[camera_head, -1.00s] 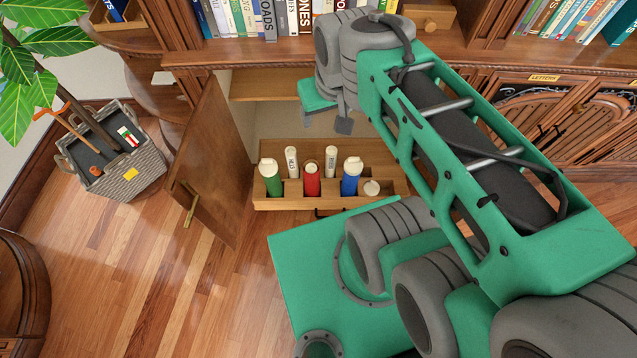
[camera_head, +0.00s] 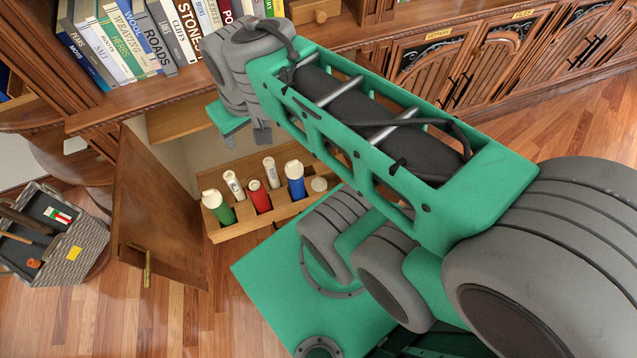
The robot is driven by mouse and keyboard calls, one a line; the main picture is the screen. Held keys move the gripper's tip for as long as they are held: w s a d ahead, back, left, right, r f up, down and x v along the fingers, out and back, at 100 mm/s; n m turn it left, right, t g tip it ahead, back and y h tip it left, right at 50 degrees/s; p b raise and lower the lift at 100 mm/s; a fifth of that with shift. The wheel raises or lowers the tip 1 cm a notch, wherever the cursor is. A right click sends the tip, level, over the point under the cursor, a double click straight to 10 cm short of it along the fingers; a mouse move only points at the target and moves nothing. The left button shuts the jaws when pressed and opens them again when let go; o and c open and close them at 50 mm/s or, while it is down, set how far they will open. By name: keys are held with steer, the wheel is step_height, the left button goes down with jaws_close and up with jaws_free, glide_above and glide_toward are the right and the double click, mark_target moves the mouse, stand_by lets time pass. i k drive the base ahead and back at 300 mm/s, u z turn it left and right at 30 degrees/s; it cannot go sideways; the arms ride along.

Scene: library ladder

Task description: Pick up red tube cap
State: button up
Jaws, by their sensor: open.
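A red tube (camera_head: 260,198) stands upright in a wooden tray (camera_head: 232,231) in the open cupboard. Thin white tubes stand behind. My gripper (camera_head: 246,141) is above and behind the tray, near the cupboard opening. Its fingers are apart and nothing shows between them.
The open cupboard door (camera_head: 152,215) stands left of the tray. Bookshelves (camera_head: 140,93) run above the cupboard. A woven basket (camera_head: 75,252) stands on the floor at left. Closed cabinets (camera_head: 430,70) line the right. The wooden floor (camera_head: 170,325) in front is partly bare.

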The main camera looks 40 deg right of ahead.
mark_target(318, 184)
steer(key=z, duration=2.55)
steer(key=k, duration=0.9)
steer(key=u, duration=1.85)
steer(key=i, duration=0.5)
steer(key=u, duration=0.05)
